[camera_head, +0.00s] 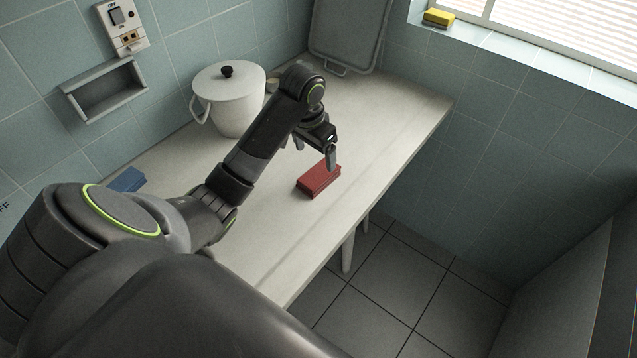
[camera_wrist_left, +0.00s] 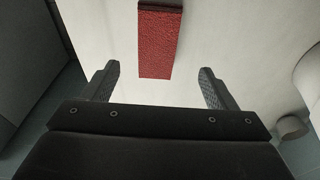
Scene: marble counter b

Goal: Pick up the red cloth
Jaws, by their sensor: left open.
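The red cloth (camera_head: 318,181) is a folded, block-like piece lying on the pale counter near its front edge. In the left wrist view the red cloth (camera_wrist_left: 158,42) lies ahead of the fingertips, roughly midway between them and apart from both. My left gripper (camera_head: 318,152) is open and empty, just above and behind the cloth in the head view. Its two fingers show spread in the left wrist view (camera_wrist_left: 158,80). My right gripper is not in view.
A white lidded pot (camera_head: 232,105) stands behind my left arm. A blue folded cloth (camera_head: 127,180) lies at the counter's left. A grey tray (camera_head: 345,35) leans at the back wall. A yellow sponge-like block (camera_head: 438,17) sits on the window sill. The counter right of the red cloth is clear.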

